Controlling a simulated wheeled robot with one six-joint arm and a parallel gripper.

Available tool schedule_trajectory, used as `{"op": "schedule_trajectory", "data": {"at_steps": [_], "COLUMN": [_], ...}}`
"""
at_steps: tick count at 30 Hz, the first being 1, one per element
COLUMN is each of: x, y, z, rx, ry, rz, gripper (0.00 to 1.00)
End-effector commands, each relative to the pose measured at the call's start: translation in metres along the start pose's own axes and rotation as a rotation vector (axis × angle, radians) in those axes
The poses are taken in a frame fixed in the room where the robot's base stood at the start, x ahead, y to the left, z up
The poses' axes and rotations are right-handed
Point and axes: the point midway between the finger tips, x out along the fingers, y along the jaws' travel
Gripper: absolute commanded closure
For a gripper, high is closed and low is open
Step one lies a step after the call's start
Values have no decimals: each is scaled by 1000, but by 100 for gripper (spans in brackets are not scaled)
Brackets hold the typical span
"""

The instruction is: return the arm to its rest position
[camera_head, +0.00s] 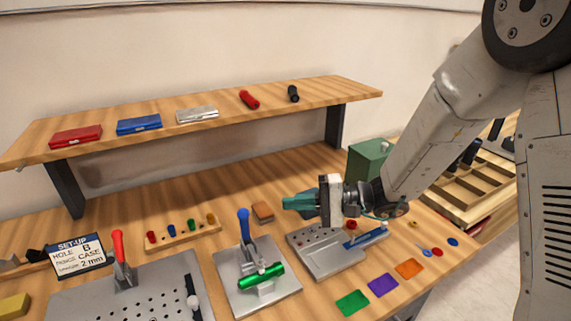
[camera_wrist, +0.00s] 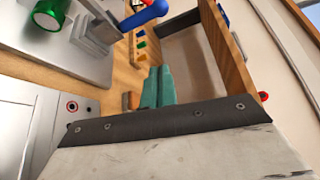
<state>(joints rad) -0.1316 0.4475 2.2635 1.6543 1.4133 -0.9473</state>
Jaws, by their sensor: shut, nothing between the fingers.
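My gripper (camera_head: 300,202) is at the end of my arm, which reaches in from the right over the bench. Its teal fingers point left and are shut together with nothing between them. In the wrist view the shut fingers (camera_wrist: 158,88) stand in front of the bench top and shelf. The gripper appears above the grey tray plate (camera_head: 318,260) and to the right of the blue-handled clamp (camera_head: 245,228). How high it is above the bench is hard to tell.
A green cylinder (camera_head: 261,276) lies in the clamp fixture. A shelf (camera_head: 330,91) with cases runs behind. A green box (camera_head: 368,160) stands behind my wrist. A perforated plate with a red-handled clamp (camera_head: 119,250) is at left. Coloured plates (camera_head: 383,285) lie in front.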

Motion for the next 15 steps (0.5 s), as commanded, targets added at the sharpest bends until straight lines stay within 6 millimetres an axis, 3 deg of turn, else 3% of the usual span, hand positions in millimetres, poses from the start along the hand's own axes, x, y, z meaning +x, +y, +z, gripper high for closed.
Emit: {"op": "schedule_trajectory", "data": {"at_steps": [5,8,15], "x": [-1,-7,-52], "y": [14,30,31], "z": [14,41,116], "rx": [119,197,237], "ry": [-52,-136,-275], "rz": [64,170,504], "gripper": [100,100,100]}}
